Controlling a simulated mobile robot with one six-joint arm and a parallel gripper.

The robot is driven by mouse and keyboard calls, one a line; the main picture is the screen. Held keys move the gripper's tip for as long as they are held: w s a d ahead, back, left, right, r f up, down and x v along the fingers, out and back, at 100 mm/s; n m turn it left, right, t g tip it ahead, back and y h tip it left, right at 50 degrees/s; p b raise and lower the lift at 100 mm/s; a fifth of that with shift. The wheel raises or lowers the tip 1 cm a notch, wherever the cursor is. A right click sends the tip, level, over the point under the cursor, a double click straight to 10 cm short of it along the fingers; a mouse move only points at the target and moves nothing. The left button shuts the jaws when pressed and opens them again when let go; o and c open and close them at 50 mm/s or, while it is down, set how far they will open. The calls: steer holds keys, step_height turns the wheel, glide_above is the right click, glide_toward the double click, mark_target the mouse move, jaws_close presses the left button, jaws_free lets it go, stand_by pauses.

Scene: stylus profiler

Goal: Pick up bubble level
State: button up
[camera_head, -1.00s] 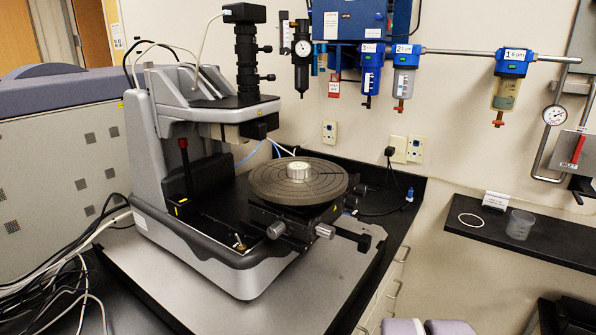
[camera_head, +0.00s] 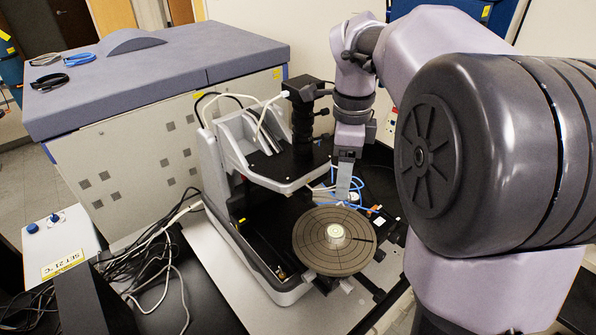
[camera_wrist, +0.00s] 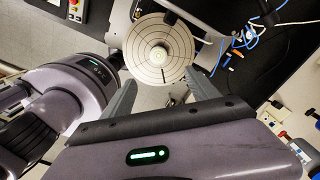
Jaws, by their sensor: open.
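The bubble level (camera_head: 336,232) is a small silver disc with a pale centre. It sits upright near the middle of the round grey stage (camera_head: 312,248) of the profiler. In the wrist view the bubble level (camera_wrist: 159,53) shows on the stage (camera_wrist: 140,30), ahead of the fingers. My gripper (camera_wrist: 163,85) is open and empty, its two fingers well apart, with the level between their lines but farther off. In the head view my gripper (camera_head: 343,190) hangs above the far side of the stage, apart from the level.
The profiler's grey body (camera_head: 222,200) and black camera column (camera_head: 302,120) stand just left of my gripper. Blue cables (camera_head: 372,206) lie behind the stage. Dark and white cables (camera_head: 160,265) are bunched at the left. A large grey-blue cabinet (camera_head: 130,140) stands behind.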

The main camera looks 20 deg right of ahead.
glide_above(335, 231)
step_height(335, 231, down, 6)
steer(key=r, duration=0.1)
step_height(335, 231, down, 11)
steer(key=shift+f+b, duration=0.15)
steer(key=shift+b, duration=0.25)
steer(key=shift+f, duration=0.25)
steer(key=shift+r, duration=0.1)
steer(key=c, duration=0.4)
jaws_close()
